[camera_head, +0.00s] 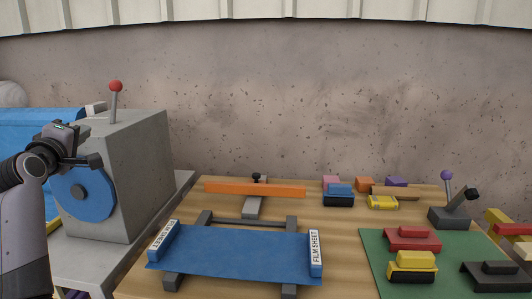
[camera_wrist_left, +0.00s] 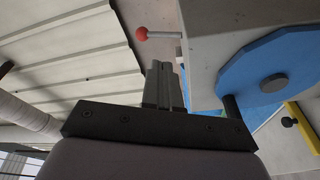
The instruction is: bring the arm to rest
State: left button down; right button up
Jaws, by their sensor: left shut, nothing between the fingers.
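My left gripper (camera_head: 92,160) is at the left of the head view, in front of the grey machine with the blue disc. Its fingers are shut with nothing between them. I cannot tell from these views whether the gripper touches the machine. My right gripper is in neither view.
The grey machine (camera_head: 140,150) has a red-knobbed lever (camera_head: 115,88) and a blue disc (camera_head: 95,205). A blue film sheet (camera_head: 235,255) lies on a frame on the wooden table. A green mat (camera_head: 380,275) with coloured blocks is at right. Space above the table is clear.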

pick_arm(q)
jog(key=s+d+f+m+g, duration=0.1)
jog(key=s+d+f+m, duration=0.2)
jog(key=f, duration=0.7)
jog(key=s+d+f+m+g+h, duration=0.1)
jog(key=s+d+f+m+g, duration=0.15)
jog(key=f, duration=0.75)
jog(key=s+d+f+m, duration=0.4)
jog(key=f, duration=0.7)
jog(key=s+d+f+m+g+h, duration=0.1)
jog(key=s+d+f, duration=0.3)
jog(key=s, duration=0.5)
jog(key=s+d+f+m+g+h, duration=0.1)
jog(key=s+d+f+m, duration=0.3)
jog(key=s+f, duration=0.4)
jog(key=s+d+f+m+g+h, duration=0.1)
jog(key=s+d+f, duration=0.4)
jog(key=s, duration=0.5)
jog(key=shift+d+f+m+g+h, duration=0.2)
jog(key=shift+f+m+g+h, duration=0.35)
jog(key=shift+m, duration=0.5)
jog(key=shift+s+r, duration=0.1)
